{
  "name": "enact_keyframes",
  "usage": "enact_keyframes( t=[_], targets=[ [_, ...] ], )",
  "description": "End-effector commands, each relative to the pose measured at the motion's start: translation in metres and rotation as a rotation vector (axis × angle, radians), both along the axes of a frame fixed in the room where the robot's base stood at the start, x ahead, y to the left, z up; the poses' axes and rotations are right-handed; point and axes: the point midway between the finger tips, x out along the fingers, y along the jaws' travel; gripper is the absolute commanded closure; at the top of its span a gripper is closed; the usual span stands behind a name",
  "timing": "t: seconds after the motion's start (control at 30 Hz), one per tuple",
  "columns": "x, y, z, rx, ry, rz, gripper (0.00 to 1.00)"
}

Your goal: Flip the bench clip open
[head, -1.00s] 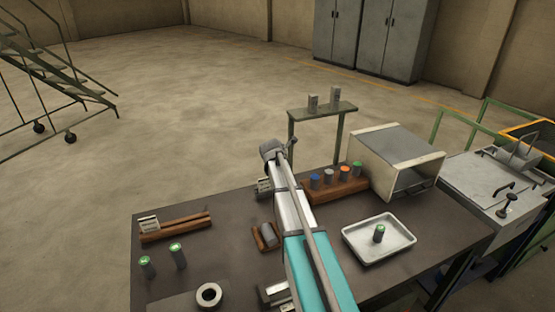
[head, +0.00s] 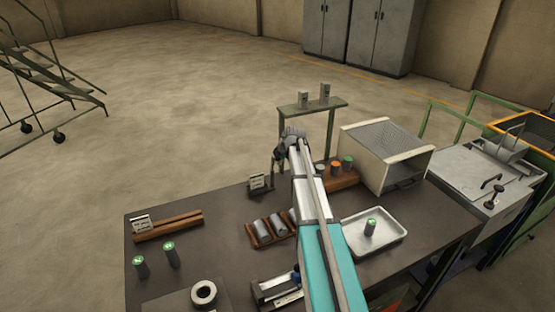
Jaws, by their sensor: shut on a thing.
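My arm reaches out over the bench from the bottom right. My gripper (head: 281,162) is at its far end, small and dark, partly behind the wrist. It is above the bench's far edge, right of a small labelled stand (head: 258,182). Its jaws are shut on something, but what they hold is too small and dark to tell. A grey, labelled fixture (head: 277,288) with a dark blue part lies at the front of the bench, partly behind my arm. It may be the bench clip; I cannot tell whether it is open or shut.
On the bench (head: 215,255) are a wooden rack with grey cylinders (head: 265,229), two green-topped cylinders (head: 169,254), a ring (head: 203,293) and a white tray (head: 395,245) with a cylinder. A box furnace (head: 385,157) stands at the back right.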

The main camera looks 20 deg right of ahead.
Motion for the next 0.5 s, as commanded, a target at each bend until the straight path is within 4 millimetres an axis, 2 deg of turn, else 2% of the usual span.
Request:
enact_keyframes(
  t=[0.47, 0.5],
  targets=[
    [-0.0012, -0.0003, -0.0010, 0.014, 0.004, 0.002, 1.00],
    [-0.0014, -0.0002, -0.0010, 0.014, 0.004, 0.002, 0.55]
  ],
)
